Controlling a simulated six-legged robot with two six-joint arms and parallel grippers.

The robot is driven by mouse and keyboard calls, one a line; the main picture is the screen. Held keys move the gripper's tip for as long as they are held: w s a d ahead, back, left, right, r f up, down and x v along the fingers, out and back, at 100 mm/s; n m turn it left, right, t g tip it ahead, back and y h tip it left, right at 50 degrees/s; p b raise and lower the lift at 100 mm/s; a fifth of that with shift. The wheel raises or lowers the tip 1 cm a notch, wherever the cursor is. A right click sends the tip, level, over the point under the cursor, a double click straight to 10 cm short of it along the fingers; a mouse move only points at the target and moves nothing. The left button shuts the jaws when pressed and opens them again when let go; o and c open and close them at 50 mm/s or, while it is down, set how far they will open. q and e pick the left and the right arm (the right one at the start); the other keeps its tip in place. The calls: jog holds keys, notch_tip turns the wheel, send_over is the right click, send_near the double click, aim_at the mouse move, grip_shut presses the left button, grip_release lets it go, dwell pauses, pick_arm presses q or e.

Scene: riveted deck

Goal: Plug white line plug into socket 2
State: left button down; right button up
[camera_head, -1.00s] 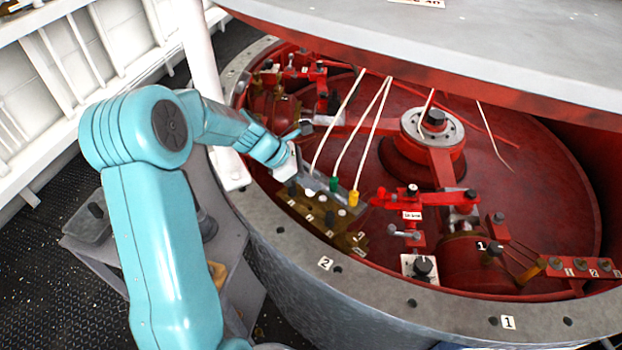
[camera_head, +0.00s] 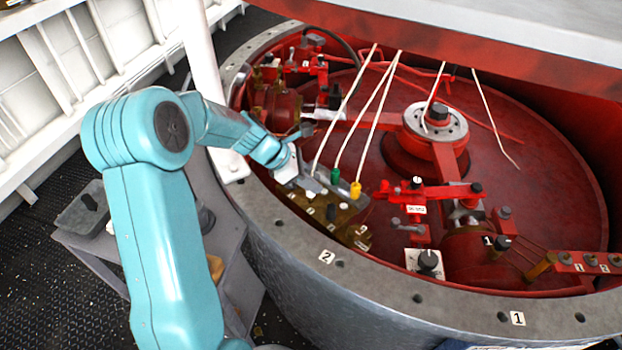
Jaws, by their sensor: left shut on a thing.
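My left gripper (camera_head: 309,182) comes in from the left over the brown socket block (camera_head: 351,235) and is shut. A white line (camera_head: 344,110) runs down to its fingers. The plug on that line is mostly hidden by the fingers, which hold it at the block's back edge. I cannot tell whether the plug touches a socket. A green plug (camera_head: 335,176) and a yellow plug (camera_head: 355,189) stand upright to the right of the fingers, each on its own pale line. The block's small labels are too small to read, so I cannot pick out socket 2. My right gripper is out of view.
A grey riveted ring (camera_head: 385,286) with labels 2 and 1 rims the red pit. Red linkages (camera_head: 430,190) and a black knob (camera_head: 428,260) stand right of the block. A grey overhang (camera_head: 500,25) covers the top right. A white post (camera_head: 207,80) stands behind my arm.

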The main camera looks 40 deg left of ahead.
pick_arm(q)
jog(key=shift+f+b, duration=0.8)
jog(key=shift+f, duration=0.55)
dwell(0.5)
jog(key=c, duration=0.8)
grip_release()
jog(key=shift+c, duration=0.2)
jog(key=p+v, duration=0.1)
jog(key=v, duration=1.5)
jog(key=shift+s+r, duration=0.1)
jog(key=shift+r, duration=0.05)
